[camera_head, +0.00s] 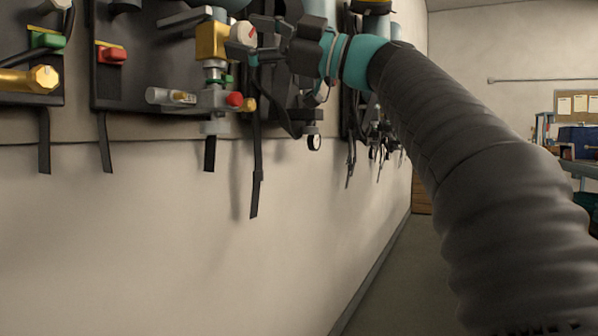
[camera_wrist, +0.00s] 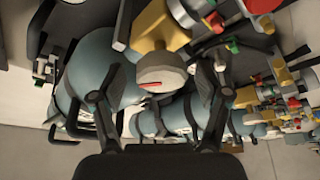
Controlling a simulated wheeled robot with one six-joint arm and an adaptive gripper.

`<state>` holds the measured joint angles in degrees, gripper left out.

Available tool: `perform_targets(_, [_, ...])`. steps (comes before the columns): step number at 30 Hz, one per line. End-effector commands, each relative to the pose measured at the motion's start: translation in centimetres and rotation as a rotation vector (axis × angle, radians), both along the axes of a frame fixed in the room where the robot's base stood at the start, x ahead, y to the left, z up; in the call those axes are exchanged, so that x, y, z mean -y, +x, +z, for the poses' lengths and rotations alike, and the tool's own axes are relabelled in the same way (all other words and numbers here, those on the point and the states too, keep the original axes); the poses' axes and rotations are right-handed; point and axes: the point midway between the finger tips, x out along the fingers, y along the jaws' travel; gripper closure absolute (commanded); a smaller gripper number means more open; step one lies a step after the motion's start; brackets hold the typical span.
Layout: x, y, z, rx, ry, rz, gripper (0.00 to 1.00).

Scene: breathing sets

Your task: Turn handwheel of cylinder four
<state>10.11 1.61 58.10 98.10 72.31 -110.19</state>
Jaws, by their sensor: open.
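My gripper (camera_wrist: 160,80) is open, with its two dark fingers apart on either side of a round pale disc with a red mark (camera_wrist: 163,75). No clear contact shows. The disc sits at the end of a yellow valve block (camera_wrist: 152,27), also seen in the head view (camera_head: 210,41). I cannot tell whether this disc is the handwheel or a gauge. Blue-grey cylinders (camera_wrist: 110,55) lie behind the fingers in the wrist view. No number is readable, so I cannot tell which is cylinder four. In the head view my gripper (camera_head: 256,38) is at the wall-mounted set, partly covering it.
Neighbouring sets with a red knob (camera_head: 112,55), a green part (camera_head: 47,40) and a brass fitting (camera_head: 30,79) hang to the left. Black straps (camera_head: 256,180) dangle below. The lower wall is bare. Floor (camera_head: 385,275) is clear along it; a cluttered bench stands far right.

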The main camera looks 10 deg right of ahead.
Motion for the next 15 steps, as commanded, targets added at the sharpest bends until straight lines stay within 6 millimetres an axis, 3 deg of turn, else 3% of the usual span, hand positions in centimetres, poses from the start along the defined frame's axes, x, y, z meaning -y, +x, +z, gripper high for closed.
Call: perform_targets(15, [8.1,-3.2,-2.8,-0.005,0.003,-0.006,0.25])
